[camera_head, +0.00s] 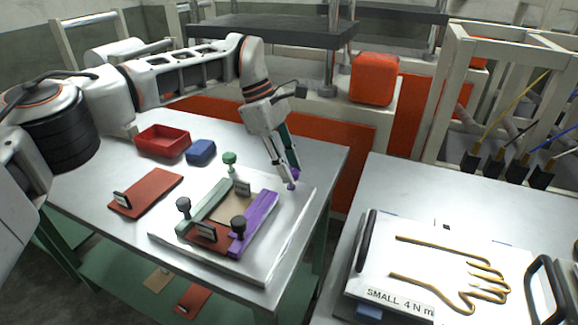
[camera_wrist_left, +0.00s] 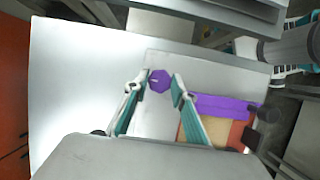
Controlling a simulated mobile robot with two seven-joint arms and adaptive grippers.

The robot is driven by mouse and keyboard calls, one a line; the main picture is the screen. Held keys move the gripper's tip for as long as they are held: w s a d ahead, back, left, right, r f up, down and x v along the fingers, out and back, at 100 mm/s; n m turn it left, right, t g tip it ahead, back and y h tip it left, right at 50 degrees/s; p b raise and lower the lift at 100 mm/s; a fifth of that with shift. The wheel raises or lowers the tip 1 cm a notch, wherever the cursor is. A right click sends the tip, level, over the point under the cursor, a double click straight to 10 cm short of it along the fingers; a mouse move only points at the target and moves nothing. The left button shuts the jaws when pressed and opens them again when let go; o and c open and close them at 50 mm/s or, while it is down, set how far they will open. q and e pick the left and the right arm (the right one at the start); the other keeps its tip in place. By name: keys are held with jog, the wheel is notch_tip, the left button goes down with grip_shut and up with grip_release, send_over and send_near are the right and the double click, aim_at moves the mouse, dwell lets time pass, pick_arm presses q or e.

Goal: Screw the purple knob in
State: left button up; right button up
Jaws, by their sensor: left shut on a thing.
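My left gripper (camera_head: 288,180) is shut on the purple knob (camera_head: 293,184), with its fingers pointing down. The knob is beyond the far end of the purple bar (camera_head: 262,212), over the far right part of the pale base plate (camera_head: 268,262). I cannot tell its height above the plate. In the left wrist view the purple knob (camera_wrist_left: 160,80) sits between the fingertips of the left gripper (camera_wrist_left: 160,84), apart from the purple bar (camera_wrist_left: 225,104). A green bar (camera_head: 205,207), a green knob (camera_head: 230,159) and black knobs (camera_head: 238,225) are also on the fixture. My right gripper is out of view.
A red tray (camera_head: 162,142), a blue block (camera_head: 201,152) and a red-brown plate (camera_head: 147,192) lie on the table left of the fixture. A second table at right holds a panel with a hand-shaped wire (camera_head: 440,246). Bare table lies in front of the red-brown plate.

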pick_arm(q)
jog(key=shift+r, duration=0.1)
jog(key=o, duration=1.1)
jog(key=v, duration=1.2)
